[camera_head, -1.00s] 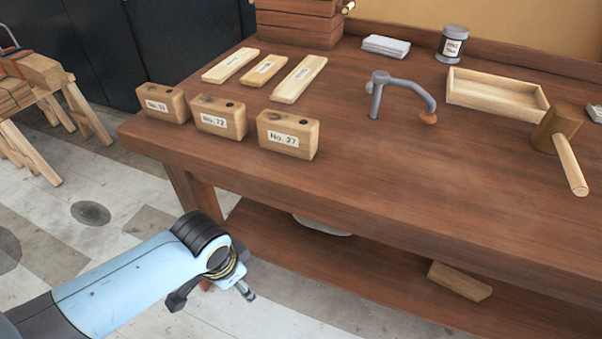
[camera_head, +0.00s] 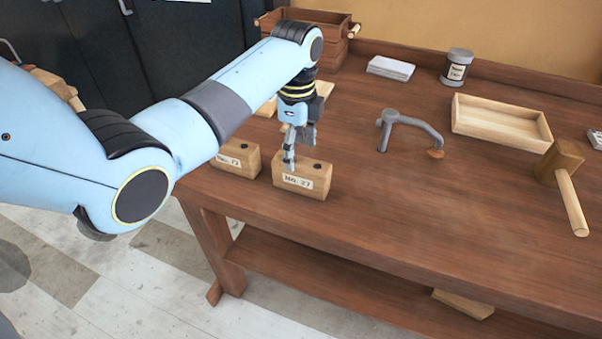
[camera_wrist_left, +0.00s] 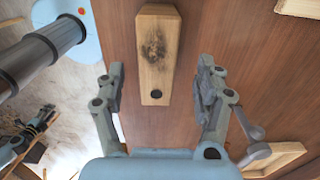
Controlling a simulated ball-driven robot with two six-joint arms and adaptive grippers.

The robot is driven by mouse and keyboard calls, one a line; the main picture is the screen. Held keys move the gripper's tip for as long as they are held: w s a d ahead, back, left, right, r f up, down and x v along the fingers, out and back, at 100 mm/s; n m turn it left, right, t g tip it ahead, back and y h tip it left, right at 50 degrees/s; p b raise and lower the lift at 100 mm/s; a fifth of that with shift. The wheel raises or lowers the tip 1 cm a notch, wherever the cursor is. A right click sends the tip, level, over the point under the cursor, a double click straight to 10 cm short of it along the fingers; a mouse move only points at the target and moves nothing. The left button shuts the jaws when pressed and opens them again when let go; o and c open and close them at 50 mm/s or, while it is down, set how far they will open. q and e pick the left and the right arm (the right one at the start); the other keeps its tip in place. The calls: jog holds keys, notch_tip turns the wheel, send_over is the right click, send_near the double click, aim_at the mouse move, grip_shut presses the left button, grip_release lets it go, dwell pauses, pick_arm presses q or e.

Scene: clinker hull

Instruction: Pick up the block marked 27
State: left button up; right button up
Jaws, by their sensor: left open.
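The block marked No. 27 (camera_head: 303,181) is pale wood with a white label and stands upright on the bench near its front edge. The left wrist view shows its top face (camera_wrist_left: 157,58), with a dark stain and a round hole. My left gripper (camera_head: 299,150) is open and points down over this block. One finger overlaps the near face of the block in the head view. In the left wrist view, its fingers (camera_wrist_left: 160,88) stand apart on either side of the block's lower end, with gaps showing. The No. 72 block (camera_head: 238,160) is beside it, partly behind my arm.
A metal holdfast (camera_head: 410,132) lies to the right of the block. Farther right are a shallow wooden tray (camera_head: 500,141) and a mallet (camera_head: 571,200). A jar (camera_head: 456,67) and a pale stack (camera_head: 391,68) stand behind. The bench front right of the block is clear.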

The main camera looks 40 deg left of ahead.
aim_at(298, 160)
pick_arm(q)
notch_tip(298, 160, down, 3)
jog(key=shift+d+f, duration=0.1)
jog(key=f, duration=0.2)
jog(key=d+f, duration=0.1)
jog(key=f, duration=0.1)
jog(key=shift+f, duration=0.25)
jog(key=shift+a+f, duration=0.1)
jog(key=shift+f, duration=0.3)
jog(key=shift+c, duration=0.2)
jog(key=c, duration=1.4)
jog(key=shift+r, duration=0.1)
grip_shut()
jog(key=shift+r, duration=0.1)
